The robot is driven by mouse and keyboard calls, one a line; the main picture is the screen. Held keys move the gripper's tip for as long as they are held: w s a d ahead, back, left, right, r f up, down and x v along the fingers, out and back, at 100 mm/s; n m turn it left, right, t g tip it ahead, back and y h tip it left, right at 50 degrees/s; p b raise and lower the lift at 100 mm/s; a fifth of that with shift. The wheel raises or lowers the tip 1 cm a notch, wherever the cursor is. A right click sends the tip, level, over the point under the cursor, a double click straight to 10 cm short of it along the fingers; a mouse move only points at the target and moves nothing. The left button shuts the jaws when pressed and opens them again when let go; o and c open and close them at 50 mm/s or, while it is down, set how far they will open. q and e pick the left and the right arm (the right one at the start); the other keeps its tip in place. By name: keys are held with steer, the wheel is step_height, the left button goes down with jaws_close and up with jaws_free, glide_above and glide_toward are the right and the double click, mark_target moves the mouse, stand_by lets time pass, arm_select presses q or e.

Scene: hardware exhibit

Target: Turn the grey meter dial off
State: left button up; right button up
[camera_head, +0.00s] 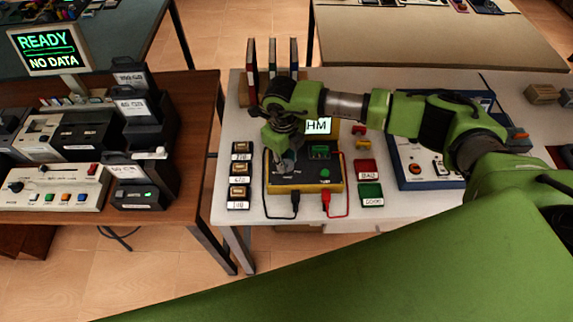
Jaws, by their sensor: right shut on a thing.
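The meter (304,186) is a dark box with a yellow rim on the white table, with a small lit screen showing "HM" (318,125) behind it. A green knob or button (325,174) sits on its right side. My right gripper (284,163) comes down from above onto the left part of the meter's face. It is shut on the grey dial (285,167), which is mostly hidden by the fingers, so its pointer cannot be read. My left gripper is not in view.
Black and red leads (326,200) plug into the meter's front. Labelled parts (238,171) stand to its left; red (366,169) and green (370,194) trays are to its right. A blue-edged panel (418,168) lies farther right. A wooden table with devices (190,202) is at left.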

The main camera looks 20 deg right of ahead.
mark_target(288, 166)
steer(key=n+b, duration=0.4)
steer(key=b, duration=0.1)
steer(key=n+b, duration=0.4)
steer(key=b, duration=0.1)
steer(key=shift+f+n+t+b, duration=0.2)
steer(key=shift+n+t+b, duration=0.1)
steer(key=shift+n+b, duration=0.1)
steer(key=shift+s+r+n+y+b, duration=0.1)
steer(key=shift+r+n+y+b, duration=0.15)
steer(key=shift+n+b, duration=0.9)
steer(key=o, duration=1.1)
steer(key=shift+r, duration=0.1)
steer(key=r, duration=1.1)
steer(key=shift+s+r, duration=0.35)
steer(key=shift+r, duration=0.05)
